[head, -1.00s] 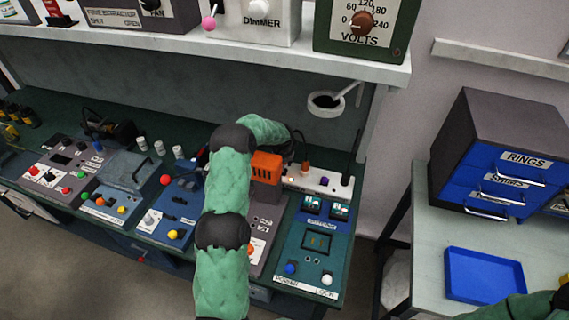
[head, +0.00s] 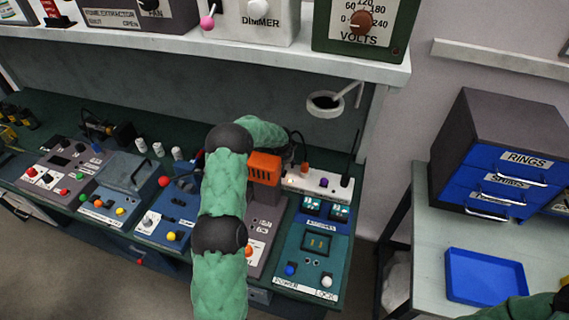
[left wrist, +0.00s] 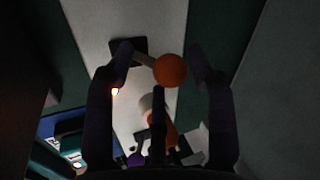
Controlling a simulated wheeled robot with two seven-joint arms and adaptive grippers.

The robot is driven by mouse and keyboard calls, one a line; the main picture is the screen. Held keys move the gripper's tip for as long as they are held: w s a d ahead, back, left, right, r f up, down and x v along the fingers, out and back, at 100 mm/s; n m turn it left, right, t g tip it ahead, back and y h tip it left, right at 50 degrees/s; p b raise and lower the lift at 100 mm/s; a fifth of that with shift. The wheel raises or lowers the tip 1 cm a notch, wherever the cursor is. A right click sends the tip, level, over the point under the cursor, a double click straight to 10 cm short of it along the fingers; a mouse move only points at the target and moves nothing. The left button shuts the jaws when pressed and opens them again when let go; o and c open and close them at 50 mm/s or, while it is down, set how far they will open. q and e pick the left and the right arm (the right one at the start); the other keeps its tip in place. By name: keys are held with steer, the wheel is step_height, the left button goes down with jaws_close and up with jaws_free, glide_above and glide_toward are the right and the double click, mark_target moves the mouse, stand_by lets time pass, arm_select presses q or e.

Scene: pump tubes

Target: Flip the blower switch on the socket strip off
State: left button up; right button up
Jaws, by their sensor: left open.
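The white socket strip (head: 333,186) lies at the back right of the bench. In the left wrist view the strip (left wrist: 98,25) runs beneath my gripper. A switch lever with an orange ball tip (left wrist: 170,70) stands on it, leaning right in that view. My left gripper (left wrist: 160,52) is open, its fingers on either side of the ball with visible gaps; contact cannot be told. In the head view the gripper is mostly hidden behind my arm and the orange box. A small lamp (left wrist: 115,91) glows beside the lever. My right gripper is out of view.
An orange box (head: 265,168) stands just left of the strip. A teal power panel (head: 308,262) lies in front. A magnifier ring (head: 325,103) hangs behind, below the shelf (head: 385,72). A blue tray (head: 485,275) sits on the right table.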

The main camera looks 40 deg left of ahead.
arm_select(q)
steer(key=v, duration=1.2)
steer(key=shift+w+f, duration=0.1)
